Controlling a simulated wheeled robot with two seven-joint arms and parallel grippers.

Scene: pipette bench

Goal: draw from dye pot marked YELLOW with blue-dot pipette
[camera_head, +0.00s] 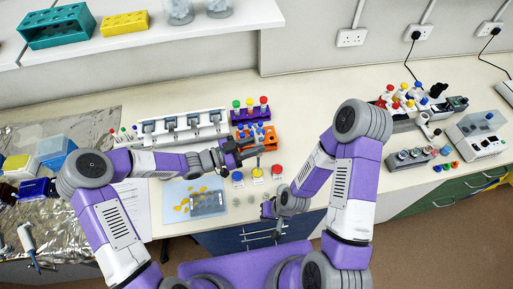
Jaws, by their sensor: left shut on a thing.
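Three dye pots stand in a row near the bench's front edge: a blue one (237,176), a yellow one (257,180) and a red one (277,170). Any lettering on them is too small to read. My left gripper (254,150) is just behind and above the yellow pot. It is shut on a slim pipette (258,161), which points down over the yellow pot. I cannot tell whether its tip is inside, and no blue dot can be made out. My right gripper (268,209) hangs low by the front edge, in front of the pots; its jaws are too small to judge.
A purple rack (250,117) with green, yellow and red tops stands behind, with an orange rack (268,137) before it. A pale blue tray (178,212) with yellow pieces lies left. A row of grey-and-white holders (180,128) stands behind my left arm.

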